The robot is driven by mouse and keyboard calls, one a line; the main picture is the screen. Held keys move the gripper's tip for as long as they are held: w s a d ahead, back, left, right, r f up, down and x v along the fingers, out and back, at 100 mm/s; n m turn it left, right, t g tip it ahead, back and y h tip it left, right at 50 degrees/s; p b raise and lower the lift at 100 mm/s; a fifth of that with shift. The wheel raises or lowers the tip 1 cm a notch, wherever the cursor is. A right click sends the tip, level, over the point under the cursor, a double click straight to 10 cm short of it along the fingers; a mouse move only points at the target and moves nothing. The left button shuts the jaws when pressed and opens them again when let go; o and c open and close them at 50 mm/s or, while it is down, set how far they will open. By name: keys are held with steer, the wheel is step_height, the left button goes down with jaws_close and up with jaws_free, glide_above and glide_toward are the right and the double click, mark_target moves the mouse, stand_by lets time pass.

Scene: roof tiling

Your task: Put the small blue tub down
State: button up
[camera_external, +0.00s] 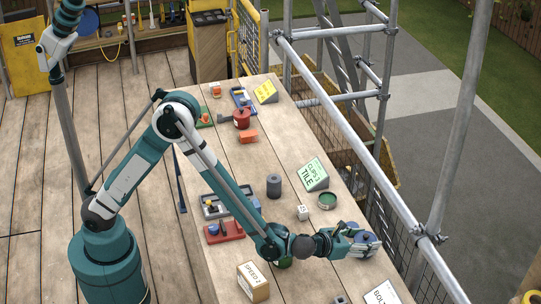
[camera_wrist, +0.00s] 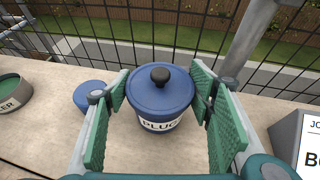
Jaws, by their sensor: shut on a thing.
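The small blue tub (camera_wrist: 160,96) has a dark round knob on its lid and a white label reading "PLUG". In the wrist view it sits upright between the green pads of my gripper (camera_wrist: 165,105), which is shut on it. In the external view my gripper (camera_external: 360,243) is at the right side of the wooden bench, and the tub (camera_external: 364,237) shows only partly between the fingers. I cannot tell whether its base touches the bench.
A blue round thing (camera_wrist: 88,95) lies left of the tub, partly behind a finger. Mesh and scaffold poles (camera_external: 345,110) border the bench's right edge.

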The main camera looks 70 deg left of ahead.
steer(key=shift+f, duration=0.4)
steer(key=o, duration=0.9)
steer(key=shift+r, duration=0.25)
steer(key=p+v, duration=0.1)
steer(key=v, duration=1.1)
steer(key=shift+p, duration=0.4)
